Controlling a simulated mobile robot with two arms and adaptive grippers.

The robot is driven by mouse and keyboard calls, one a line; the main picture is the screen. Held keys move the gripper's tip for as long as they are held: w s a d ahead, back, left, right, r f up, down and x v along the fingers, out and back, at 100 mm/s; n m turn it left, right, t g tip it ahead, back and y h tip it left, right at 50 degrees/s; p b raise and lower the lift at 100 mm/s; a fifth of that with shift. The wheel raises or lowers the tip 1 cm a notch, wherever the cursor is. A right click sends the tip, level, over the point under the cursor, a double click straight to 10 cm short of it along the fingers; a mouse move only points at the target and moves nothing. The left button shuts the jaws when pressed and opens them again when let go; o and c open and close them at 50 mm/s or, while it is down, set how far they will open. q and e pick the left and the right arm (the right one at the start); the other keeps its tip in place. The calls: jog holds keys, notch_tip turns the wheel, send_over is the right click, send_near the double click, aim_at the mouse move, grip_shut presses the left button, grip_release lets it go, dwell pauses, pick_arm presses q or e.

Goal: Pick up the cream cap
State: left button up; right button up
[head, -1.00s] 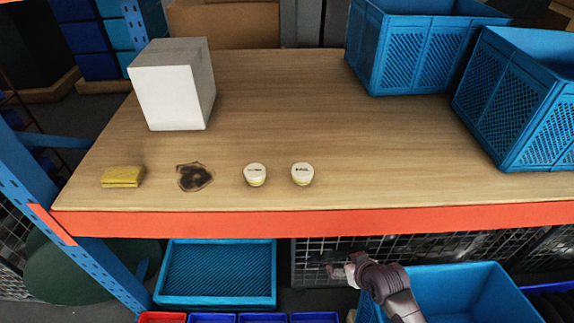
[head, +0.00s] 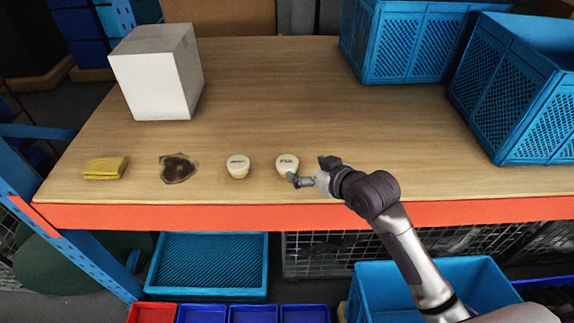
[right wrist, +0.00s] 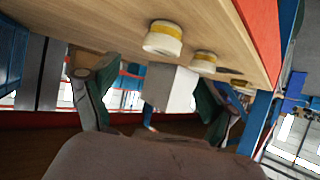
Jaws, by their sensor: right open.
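Two round cream caps sit on the wooden tabletop near its front edge. My left gripper is not in view.
A yellow cloth (head: 105,168) and a dark stain (head: 178,168) lie left of the caps. A white box (head: 155,80) stands at the back left. Blue crates (head: 410,45) stand at the back right. The table middle is clear. An orange beam (head: 240,216) runs along the front edge.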

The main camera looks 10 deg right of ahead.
aim_at(288, 162)
jog(key=x, duration=0.7)
jog(key=shift+p, duration=0.4)
jog(key=shift+w+a+f+p, duration=0.15)
jog(key=shift+w+a+p, duration=0.15)
jog(key=shift+w, duration=0.1)
jog(key=p+x, duration=0.1)
jog(key=x, duration=0.3)
jog(key=shift+f, duration=0.15)
jog(key=c, duration=1)
